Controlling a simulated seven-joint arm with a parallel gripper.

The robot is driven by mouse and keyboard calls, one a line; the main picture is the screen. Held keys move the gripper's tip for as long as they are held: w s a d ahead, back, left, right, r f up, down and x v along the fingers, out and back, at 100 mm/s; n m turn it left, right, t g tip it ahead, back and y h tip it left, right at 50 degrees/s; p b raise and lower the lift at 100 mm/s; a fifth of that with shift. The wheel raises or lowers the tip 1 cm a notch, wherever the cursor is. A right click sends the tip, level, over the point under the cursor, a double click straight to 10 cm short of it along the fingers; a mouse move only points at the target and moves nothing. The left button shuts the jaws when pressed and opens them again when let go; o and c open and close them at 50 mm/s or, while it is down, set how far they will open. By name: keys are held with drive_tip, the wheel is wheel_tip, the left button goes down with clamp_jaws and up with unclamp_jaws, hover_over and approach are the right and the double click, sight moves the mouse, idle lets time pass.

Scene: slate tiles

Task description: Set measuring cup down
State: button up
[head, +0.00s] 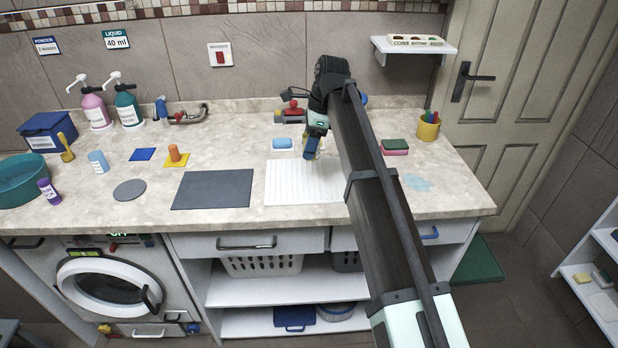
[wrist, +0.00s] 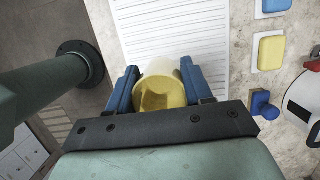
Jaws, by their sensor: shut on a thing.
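My gripper (head: 311,153) is low over the counter, at the far right part of the white ribbed board (head: 295,186). In the wrist view its two blue fingers (wrist: 159,70) are shut on the measuring cup (wrist: 160,93), a yellow, partly see-through round cup between them. The cup is seen from above, over the end of the ribbed board (wrist: 172,32). Whether its base touches the board cannot be told. In the head view my arm and fingers mostly hide the cup.
A dark mat (head: 212,189) lies left of the board. A sponge stack (head: 395,147) and yellow pen cup (head: 428,127) stand right. The board's left part is clear.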

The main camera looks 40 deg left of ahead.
drive_tip(key=m, duration=0.1)
drive_tip(key=w+a+m, duration=0.1)
drive_tip(key=m, duration=0.2)
drive_tip(key=shift+w+a+r+t+y, duration=0.2)
drive_tip(key=shift+a+r+t+y, duration=0.1)
drive_tip(key=shift+a+t, duration=0.1)
drive_tip(key=m, duration=0.3)
approach(305, 175)
drive_tip(key=shift+m+t, duration=0.3)
drive_tip(key=shift+t, duration=0.1)
drive_tip(key=shift+s+x, duration=0.2)
drive_tip(key=shift+x, duration=1.2)
drive_tip(key=shift+s+x, duration=0.15)
drive_tip(key=shift+x, duration=1.2)
drive_tip(key=shift+f, duration=0.1)
drive_tip(key=o, duration=1)
drive_tip(key=v, duration=1.2)
drive_tip(key=shift+s+d, duration=0.1)
drive_tip(key=shift+d, duration=0.05)
